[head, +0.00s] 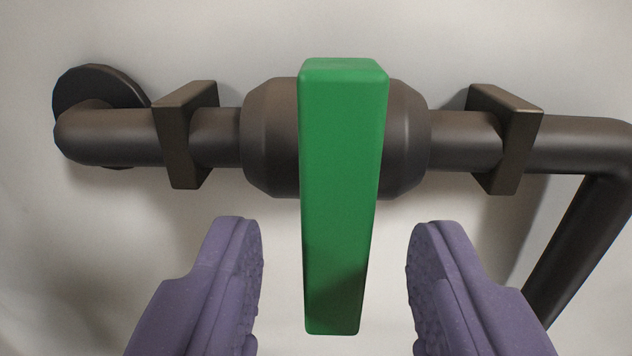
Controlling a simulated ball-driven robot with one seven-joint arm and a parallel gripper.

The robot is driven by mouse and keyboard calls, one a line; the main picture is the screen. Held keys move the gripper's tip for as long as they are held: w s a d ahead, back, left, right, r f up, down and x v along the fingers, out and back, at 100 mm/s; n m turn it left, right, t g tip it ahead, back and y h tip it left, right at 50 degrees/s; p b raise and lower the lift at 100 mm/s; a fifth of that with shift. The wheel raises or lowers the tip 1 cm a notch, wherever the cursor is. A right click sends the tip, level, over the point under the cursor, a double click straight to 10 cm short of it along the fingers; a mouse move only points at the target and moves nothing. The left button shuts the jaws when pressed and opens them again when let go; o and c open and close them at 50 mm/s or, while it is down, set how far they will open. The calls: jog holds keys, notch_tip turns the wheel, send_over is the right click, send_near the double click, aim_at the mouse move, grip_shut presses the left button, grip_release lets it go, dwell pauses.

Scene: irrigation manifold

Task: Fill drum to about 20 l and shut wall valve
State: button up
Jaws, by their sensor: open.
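The wall valve (270,135) is a dark brown, rounded body set in a horizontal pipe in the upper middle of the head view. Its green lever handle (342,200) hangs across the pipe, pointing down in the picture. My gripper (334,290) is open, with one purple finger on each side of the lower end of the handle. Clear gaps show between the handle and both fingers, with no contact visible. The drum and its water level are not in view.
The dark pipe (565,145) runs across a pale wall (400,30) and bends down at the right. Two square brackets, left (180,135) and right (505,138), hold it. A round flange (95,88) meets the wall at the left.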

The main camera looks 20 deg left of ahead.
aim_at(350, 255)
jog(key=shift+x, duration=1.7)
grip_shut()
jog(key=shift+n+b, duration=0.3)
jog(key=shift+b, duration=0.05)
jog(key=n+b, duration=0.1)
jog(key=n, duration=0.1)
jog(key=shift+n, duration=0.3)
jog(key=n+b, duration=0.2)
jog(key=n, duration=0.1)
jog(key=shift+d+n, duration=0.1)
jog(key=shift+n, duration=0.3)
jog(key=n+b, duration=0.3)
jog(key=n, duration=0.2)
jog(key=shift+d+r, duration=0.1)
jog(key=shift+n, duration=0.4)
